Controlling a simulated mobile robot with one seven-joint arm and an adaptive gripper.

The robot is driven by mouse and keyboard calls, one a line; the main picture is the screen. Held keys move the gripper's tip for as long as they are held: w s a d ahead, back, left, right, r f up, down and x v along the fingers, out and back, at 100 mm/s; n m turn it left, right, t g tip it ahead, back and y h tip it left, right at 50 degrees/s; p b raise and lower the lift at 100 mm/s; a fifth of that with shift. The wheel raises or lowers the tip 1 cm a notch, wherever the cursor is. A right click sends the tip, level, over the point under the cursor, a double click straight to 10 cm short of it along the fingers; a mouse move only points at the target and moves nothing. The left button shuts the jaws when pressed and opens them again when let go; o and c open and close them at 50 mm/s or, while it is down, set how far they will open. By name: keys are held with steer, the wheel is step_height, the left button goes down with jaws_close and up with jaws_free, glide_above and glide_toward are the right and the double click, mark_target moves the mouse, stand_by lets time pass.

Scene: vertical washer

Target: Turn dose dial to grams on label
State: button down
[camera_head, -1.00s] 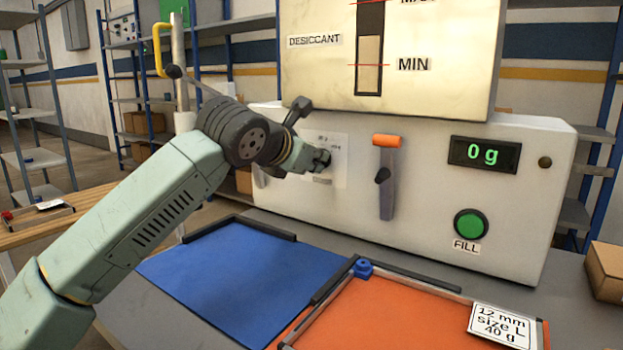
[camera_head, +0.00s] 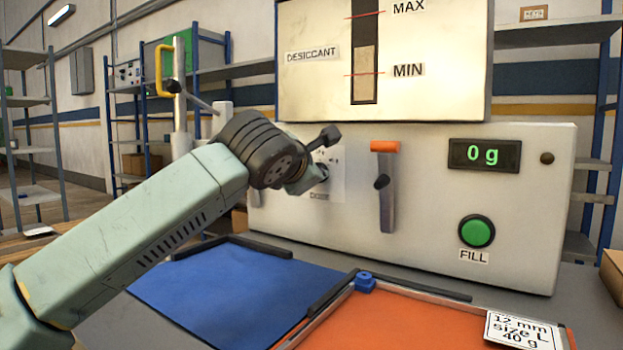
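The dose dial sits on a pale plate (camera_head: 335,165) on the machine's front, left of the orange-tipped lever. My gripper (camera_head: 322,172) is at this plate and covers the dial, so I cannot see the dial's setting or whether the fingers touch it. The fingers are too small and hidden to tell open from shut. The label (camera_head: 522,331) at the lower right reads "12 mm, size L, 40 g". The green display (camera_head: 484,155) reads "0 g".
An orange-tipped lever (camera_head: 384,185) and a green FILL button (camera_head: 477,231) are on the machine front (camera_head: 430,220). The DESICCANT hopper (camera_head: 440,60) is above. A blue mat (camera_head: 220,285) and an orange tray (camera_head: 400,320) with a blue knob (camera_head: 365,281) lie below.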

stand_by(0.3)
steer(key=c, duration=1.7)
jaws_free()
steer(key=shift+s, duration=0.1)
steer(key=v, duration=1.2)
